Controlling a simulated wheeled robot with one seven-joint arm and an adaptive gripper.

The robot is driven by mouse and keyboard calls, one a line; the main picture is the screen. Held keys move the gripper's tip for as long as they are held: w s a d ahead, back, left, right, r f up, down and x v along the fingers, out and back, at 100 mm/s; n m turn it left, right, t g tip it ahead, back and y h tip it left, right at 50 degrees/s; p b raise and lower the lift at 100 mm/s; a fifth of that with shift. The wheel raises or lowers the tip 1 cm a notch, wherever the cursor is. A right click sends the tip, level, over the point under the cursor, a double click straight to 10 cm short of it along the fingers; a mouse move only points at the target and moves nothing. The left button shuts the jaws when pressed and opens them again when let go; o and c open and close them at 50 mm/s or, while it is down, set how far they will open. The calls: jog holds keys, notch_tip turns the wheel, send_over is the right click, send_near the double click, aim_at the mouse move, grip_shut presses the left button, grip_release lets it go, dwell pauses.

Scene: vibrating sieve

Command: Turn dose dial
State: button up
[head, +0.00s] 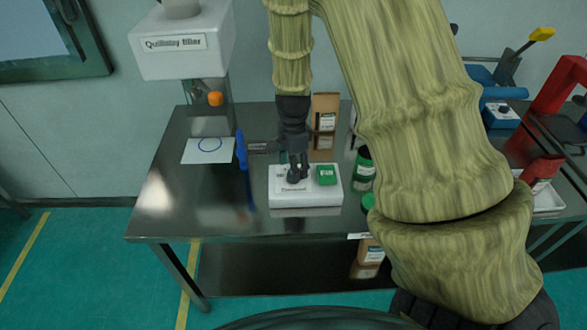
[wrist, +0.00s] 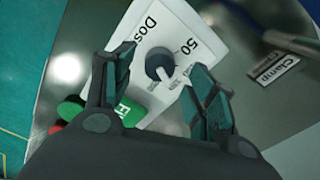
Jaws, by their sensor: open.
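The dose dial (wrist: 160,65) is a dark round knob with a pale pointer on a white panel, with "Dos" and "50" printed near it. It belongs to the white dose box (head: 305,199) on the steel table, which has a green button (head: 327,175) at its right. My gripper (head: 296,176) points down over the left part of the box and hides the dial in the head view. In the wrist view my gripper (wrist: 165,95) is open, its fingers on either side of the dial's line. I cannot tell whether they touch it.
A green-labelled bottle (head: 364,170) stands right of the box, and a brown carton (head: 325,125) behind it. A blue tool (head: 241,150) and a white sheet with a blue circle (head: 208,151) lie left. A filler (head: 182,40) overhangs the back left. The table's front left (head: 170,215) is clear.

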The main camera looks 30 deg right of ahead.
jog(key=shift+f, duration=1.2)
jog(key=shift+c, duration=0.5)
jog(key=c, duration=1)
